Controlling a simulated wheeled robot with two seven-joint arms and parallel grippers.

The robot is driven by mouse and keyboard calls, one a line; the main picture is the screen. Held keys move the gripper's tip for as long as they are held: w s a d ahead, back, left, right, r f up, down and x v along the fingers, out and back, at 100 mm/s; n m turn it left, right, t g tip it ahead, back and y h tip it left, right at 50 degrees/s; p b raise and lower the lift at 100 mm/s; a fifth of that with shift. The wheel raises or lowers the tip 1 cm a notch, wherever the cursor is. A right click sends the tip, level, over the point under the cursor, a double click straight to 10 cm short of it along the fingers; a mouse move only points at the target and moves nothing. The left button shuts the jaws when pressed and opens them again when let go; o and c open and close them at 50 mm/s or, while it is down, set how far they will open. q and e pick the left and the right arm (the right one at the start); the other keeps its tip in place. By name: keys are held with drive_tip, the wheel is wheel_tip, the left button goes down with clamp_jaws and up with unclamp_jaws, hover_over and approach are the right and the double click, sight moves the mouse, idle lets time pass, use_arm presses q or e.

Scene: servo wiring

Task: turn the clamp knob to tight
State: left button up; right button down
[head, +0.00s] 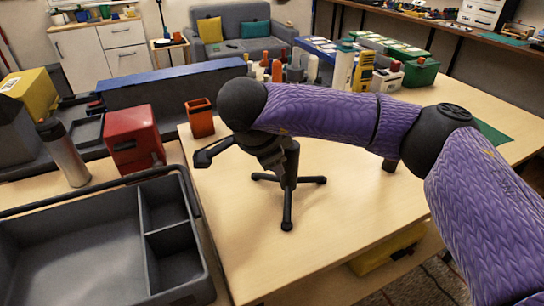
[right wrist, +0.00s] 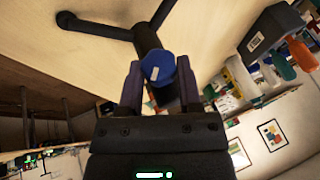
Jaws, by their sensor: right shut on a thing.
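The clamp knob (right wrist: 157,66) is blue with a short white mark on its face, and it shows in the right wrist view. My right gripper (right wrist: 158,78) is shut on the knob, with one finger on each side of it. The knob sits on a black stand with splayed legs (right wrist: 100,27). In the head view the stand (head: 288,205) is upright on the wooden table, partly hidden by my purple right arm. The knob is hidden in the head view. My left gripper is not in view.
A grey compartment tray (head: 90,225) lies at the front left. A red box (head: 133,138), a steel bottle (head: 63,152) and an orange cup (head: 200,118) stand behind it. Bottles and a green bin (head: 420,73) stand at the back. The table (head: 340,220) is clear in front of the stand.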

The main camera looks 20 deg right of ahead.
drive_tip(key=shift+f+t+b, duration=0.25)
drive_tip(key=shift+t+b, duration=0.05)
drive_tip(key=shift+t, duration=0.3)
drive_tip(key=t+b, duration=0.2)
drive_tip(key=b, duration=0.2)
drive_tip(key=m+t+b, duration=0.1)
drive_tip(key=t+b, duration=0.2)
drive_tip(key=b, duration=0.2)
drive_tip(key=f+m+t+b, duration=0.1)
drive_tip(key=t+b, duration=0.1)
drive_tip(key=b, duration=0.3)
drive_tip(key=shift+s+t+h, duration=0.3)
drive_tip(key=shift+t+h, duration=0.1)
drive_tip(key=shift+s+r+m+t+b, duration=0.1)
drive_tip(key=shift+r+m+t+b, duration=0.25)
drive_tip(key=shift+b, duration=0.5)
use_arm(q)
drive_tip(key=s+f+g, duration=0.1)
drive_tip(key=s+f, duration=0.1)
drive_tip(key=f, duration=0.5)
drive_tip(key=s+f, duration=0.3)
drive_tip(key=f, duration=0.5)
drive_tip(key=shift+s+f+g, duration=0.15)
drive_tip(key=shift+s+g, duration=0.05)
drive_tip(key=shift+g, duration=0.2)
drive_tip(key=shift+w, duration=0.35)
